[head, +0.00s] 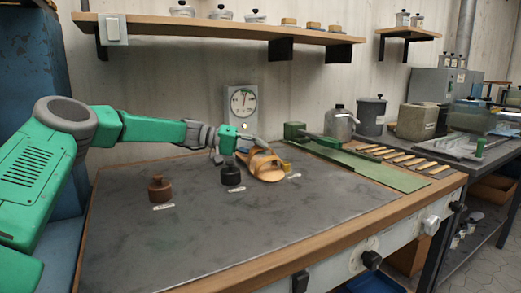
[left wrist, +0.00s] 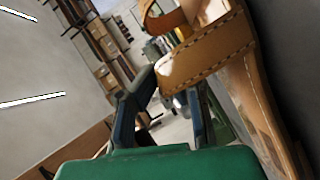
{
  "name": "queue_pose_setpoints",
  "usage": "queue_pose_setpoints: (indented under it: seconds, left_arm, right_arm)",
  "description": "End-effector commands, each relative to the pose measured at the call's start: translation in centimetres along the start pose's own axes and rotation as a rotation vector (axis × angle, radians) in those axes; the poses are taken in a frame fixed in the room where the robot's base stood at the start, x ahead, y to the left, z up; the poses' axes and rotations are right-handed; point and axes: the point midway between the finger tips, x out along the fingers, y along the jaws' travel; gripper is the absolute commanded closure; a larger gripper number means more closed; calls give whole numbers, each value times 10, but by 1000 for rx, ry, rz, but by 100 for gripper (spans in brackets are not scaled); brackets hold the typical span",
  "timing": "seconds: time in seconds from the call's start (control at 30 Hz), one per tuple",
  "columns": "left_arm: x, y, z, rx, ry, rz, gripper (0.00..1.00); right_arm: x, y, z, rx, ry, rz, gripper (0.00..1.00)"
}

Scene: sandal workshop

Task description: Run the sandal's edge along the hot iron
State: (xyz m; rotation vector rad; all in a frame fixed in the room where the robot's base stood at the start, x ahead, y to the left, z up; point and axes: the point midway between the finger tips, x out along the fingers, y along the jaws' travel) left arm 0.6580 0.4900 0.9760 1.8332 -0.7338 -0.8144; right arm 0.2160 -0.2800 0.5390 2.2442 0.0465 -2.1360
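The tan leather sandal (head: 267,168) is toward the back middle of the dark bench top in the head view. Its stitched strap (left wrist: 212,58) and sole fill the upper right of the left wrist view. My left gripper (head: 250,143) is at the sandal's upper left. In the left wrist view its two dark fingers (left wrist: 170,85) stand apart with a gap between them, and the strap overlaps their tips. My right gripper is out of view.
A brown pot (head: 160,189) and a black pot (head: 231,174) stand left of the sandal. A dial gauge (head: 242,104) stands behind. The front of the bench top (head: 240,235) is clear.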

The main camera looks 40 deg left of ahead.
Motion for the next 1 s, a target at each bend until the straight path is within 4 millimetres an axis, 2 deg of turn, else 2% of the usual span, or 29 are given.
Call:
queue_pose_setpoints:
  seconds: [1.0]
  left_arm:
    - [-7,-5,-15,2,1,2,100]
  right_arm:
    - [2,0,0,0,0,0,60]
